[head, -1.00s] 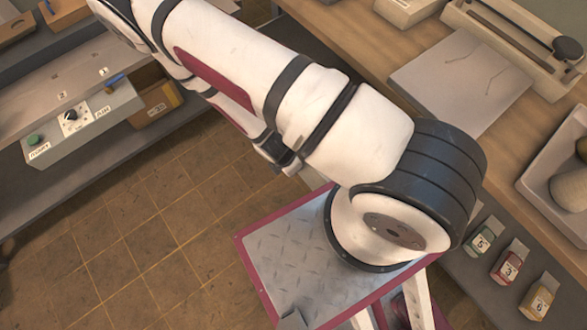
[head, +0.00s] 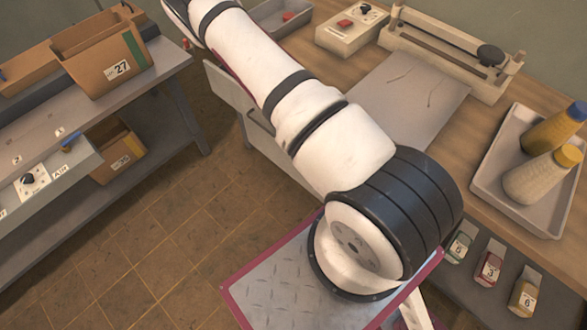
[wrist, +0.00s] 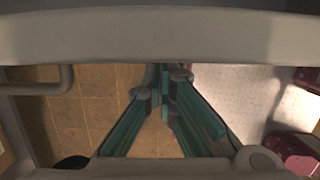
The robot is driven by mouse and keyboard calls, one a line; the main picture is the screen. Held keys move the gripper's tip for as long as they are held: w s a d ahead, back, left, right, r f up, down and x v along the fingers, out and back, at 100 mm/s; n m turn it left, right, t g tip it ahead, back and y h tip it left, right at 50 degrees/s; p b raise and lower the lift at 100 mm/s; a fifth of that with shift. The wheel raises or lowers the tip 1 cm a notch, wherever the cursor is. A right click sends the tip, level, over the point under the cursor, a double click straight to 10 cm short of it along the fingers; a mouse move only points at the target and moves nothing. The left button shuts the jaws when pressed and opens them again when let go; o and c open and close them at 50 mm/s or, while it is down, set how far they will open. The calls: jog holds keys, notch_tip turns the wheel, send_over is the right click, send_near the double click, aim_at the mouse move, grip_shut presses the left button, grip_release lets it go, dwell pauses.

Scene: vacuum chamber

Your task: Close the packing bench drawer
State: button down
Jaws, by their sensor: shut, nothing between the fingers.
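The packing bench drawer (head: 233,98) shows as a grey panel standing out from the wooden packing bench (head: 375,50), left of my arm in the head view. My arm hides most of the drawer. In the wrist view, a pale grey drawer front (wrist: 230,38) spans the top of the picture, with a bar handle (wrist: 50,86) at the left. My gripper (wrist: 165,72) is shut and empty, its teal fingers pointing at the front's lower edge, right of the handle. I cannot tell whether the fingertips touch it. The head view does not show the gripper.
A grey side bench (head: 120,105) with a cardboard box (head: 100,55) stands at the left. Tiled floor (head: 150,215) between the benches is clear. A tray (head: 490,185) with bottles, a sealer (head: 450,55) and small numbered containers (head: 488,265) are at the right.

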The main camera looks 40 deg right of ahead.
jog(key=shift+w+d, duration=0.15)
jog(key=shift+d, duration=0.75)
jog(key=shift+w+d, duration=0.15)
jog(key=shift+d, duration=0.7)
